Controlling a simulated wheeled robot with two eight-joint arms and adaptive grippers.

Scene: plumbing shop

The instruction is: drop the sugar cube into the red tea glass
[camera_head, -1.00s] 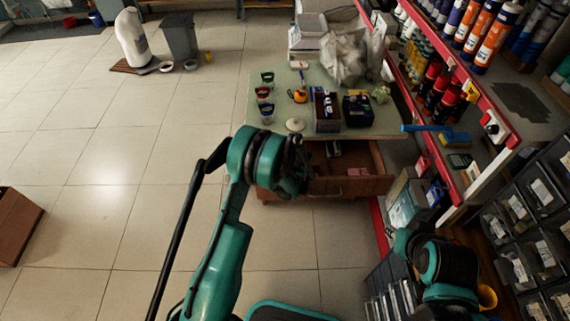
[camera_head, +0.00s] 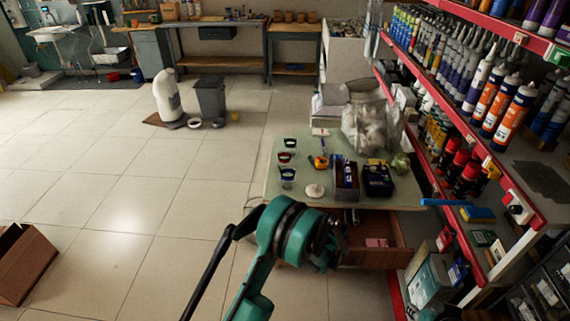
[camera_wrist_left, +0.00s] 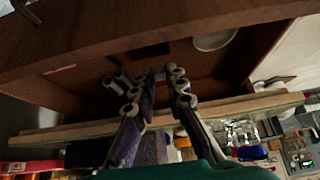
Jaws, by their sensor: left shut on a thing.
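The red tea glass (camera_head: 285,158) stands on the left of the small table (camera_head: 330,200), between a green glass (camera_head: 290,143) and a blue glass (camera_head: 288,177). My left arm reaches toward the open drawer (camera_head: 376,259) under the table; its gripper is hidden in the head view. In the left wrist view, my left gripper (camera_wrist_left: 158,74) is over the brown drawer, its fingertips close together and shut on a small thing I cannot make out. I cannot pick out the sugar cube. My right gripper is out of view.
A white lid-like disc (camera_head: 315,191), a dark box (camera_head: 346,178) and a second box (camera_head: 378,181) stand on the table, with a clear bag (camera_head: 366,125) behind. Red-edged shelves (camera_head: 480,145) line the right side.

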